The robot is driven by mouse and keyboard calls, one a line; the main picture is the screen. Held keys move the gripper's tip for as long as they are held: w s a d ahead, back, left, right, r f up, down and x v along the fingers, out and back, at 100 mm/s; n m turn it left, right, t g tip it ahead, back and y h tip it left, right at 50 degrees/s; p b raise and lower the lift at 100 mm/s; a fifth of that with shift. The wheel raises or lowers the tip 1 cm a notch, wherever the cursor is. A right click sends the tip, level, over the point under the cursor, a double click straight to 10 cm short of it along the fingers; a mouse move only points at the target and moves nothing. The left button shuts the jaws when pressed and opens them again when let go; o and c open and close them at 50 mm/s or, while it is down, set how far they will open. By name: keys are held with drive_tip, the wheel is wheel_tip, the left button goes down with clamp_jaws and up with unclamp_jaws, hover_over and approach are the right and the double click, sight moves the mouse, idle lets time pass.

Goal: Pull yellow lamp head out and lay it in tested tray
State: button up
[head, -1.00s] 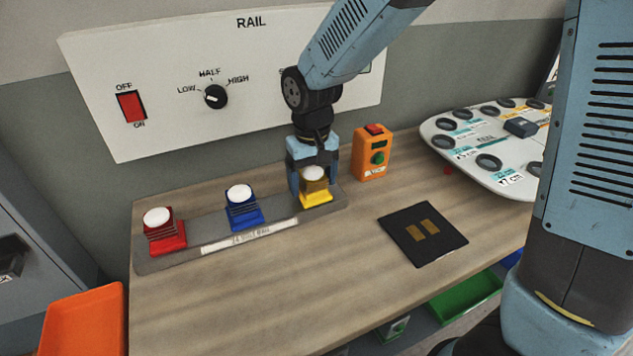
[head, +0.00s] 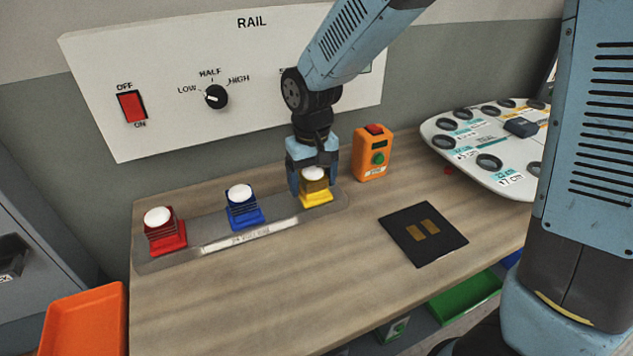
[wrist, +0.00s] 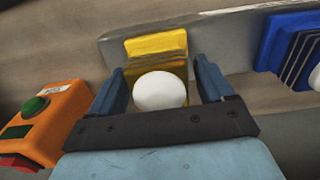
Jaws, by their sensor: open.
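The yellow lamp head (head: 316,195), with a white dome on top, stands upright at the right end of the grey rail (head: 196,255). It also shows in the wrist view (wrist: 157,45). My gripper (head: 311,185) points down over the lamp head from behind. In the wrist view my gripper (wrist: 162,85) is open, with one finger on each side of the lamp head and a visible gap around the dome. An orange tray (head: 85,325) sits low at the left and a green tray (head: 465,298) low at the right. I cannot tell which is the tested tray.
A blue lamp head (head: 243,211) and a red lamp head (head: 164,234) stand on the same rail to the left. An orange box with a green button (head: 372,155) stands close right of my gripper. A black pad (head: 423,235) lies on the bench. The front bench is clear.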

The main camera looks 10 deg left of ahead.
sight(312, 168)
idle(0.3)
drive_tip(key=c, duration=1.3)
drive_tip(key=shift+r, duration=2.75)
drive_tip(key=shift+r, duration=0.25)
